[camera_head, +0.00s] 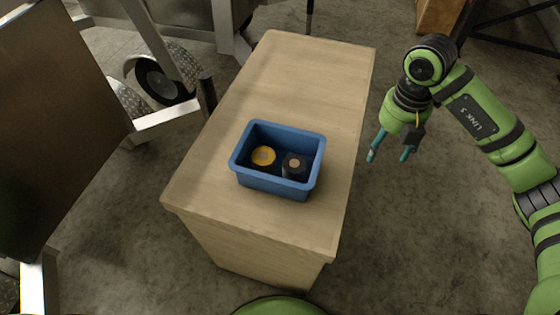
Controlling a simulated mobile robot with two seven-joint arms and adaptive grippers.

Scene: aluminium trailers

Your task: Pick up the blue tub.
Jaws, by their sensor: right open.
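The blue tub (272,182) stands upright on a light wooden cabinet (312,88), towards the near end of its top. Inside the tub lie a yellow round object (263,155) and a dark object with a tan round top (295,165). My right gripper (390,156) is open and empty. It hangs with its teal fingers pointing down, to the right of the cabinet and apart from the tub. My left gripper is not in view.
An aluminium trailer with a wheel (160,82) stands at the upper left, close to the cabinet's left side. A large brown panel (55,120) fills the left edge. A wooden box (437,15) is at the back right. The cabinet's far top is clear.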

